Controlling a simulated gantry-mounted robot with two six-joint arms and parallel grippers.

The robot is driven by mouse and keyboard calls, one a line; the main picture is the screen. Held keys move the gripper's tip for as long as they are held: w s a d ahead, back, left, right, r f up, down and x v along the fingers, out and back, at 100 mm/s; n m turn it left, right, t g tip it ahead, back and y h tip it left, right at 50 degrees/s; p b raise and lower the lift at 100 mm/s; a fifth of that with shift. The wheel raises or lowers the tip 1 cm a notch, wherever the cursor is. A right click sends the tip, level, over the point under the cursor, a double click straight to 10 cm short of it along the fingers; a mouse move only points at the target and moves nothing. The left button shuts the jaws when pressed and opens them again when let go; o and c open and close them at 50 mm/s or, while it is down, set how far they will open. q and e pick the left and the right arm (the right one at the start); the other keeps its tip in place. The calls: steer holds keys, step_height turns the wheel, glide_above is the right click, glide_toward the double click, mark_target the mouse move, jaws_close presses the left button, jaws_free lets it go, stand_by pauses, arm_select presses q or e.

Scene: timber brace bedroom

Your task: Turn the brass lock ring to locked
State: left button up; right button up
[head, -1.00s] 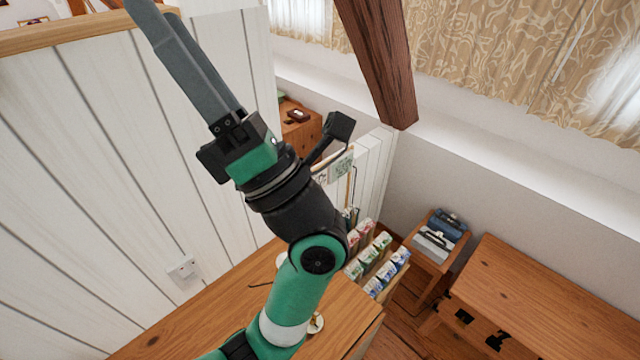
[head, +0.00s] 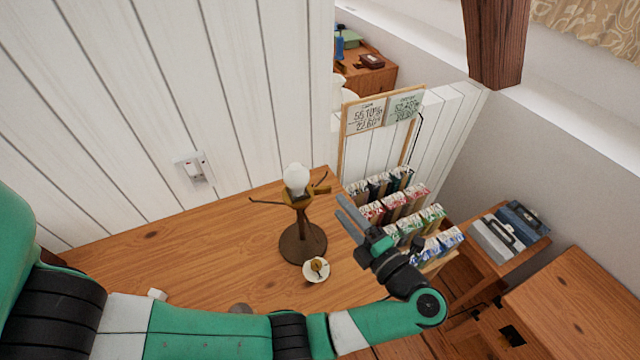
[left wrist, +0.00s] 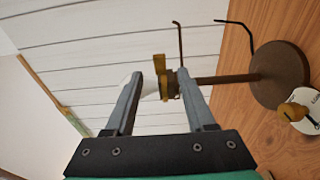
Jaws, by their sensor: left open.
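A lamp-like stand has a round dark brown base (head: 303,244), a thin post, a brass ring or collar (head: 318,190) and a white bulb (head: 298,176) on top. Beside the base lies a small white disc (head: 316,278) with a brass piece on it; its lettering is only partly readable. My left gripper (head: 339,206) is open and empty, its fingers pointing at the stand's top from the right. In the left wrist view the brass collar (left wrist: 167,79) shows between the fingertips, seemingly beyond them; the bulb is partly hidden behind a finger. My right gripper is not in view.
The stand is on a wooden table (head: 190,255) against a white plank wall with a socket (head: 193,168). A rack of colourful packets (head: 405,210) stands close to the right of my gripper. Thin dark hooks stick out from the stand's post. The table's left part is mostly clear.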

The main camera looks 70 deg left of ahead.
mark_target(324, 188)
arm_select(q)
steer(key=a, duration=0.3)
steer(key=s+a+p, duration=0.1)
steer(key=a, duration=0.3)
steer(key=s+a, duration=0.1)
steer(key=a, duration=0.2)
steer(key=shift+a, duration=0.2)
jaws_close()
stand_by(0.9)
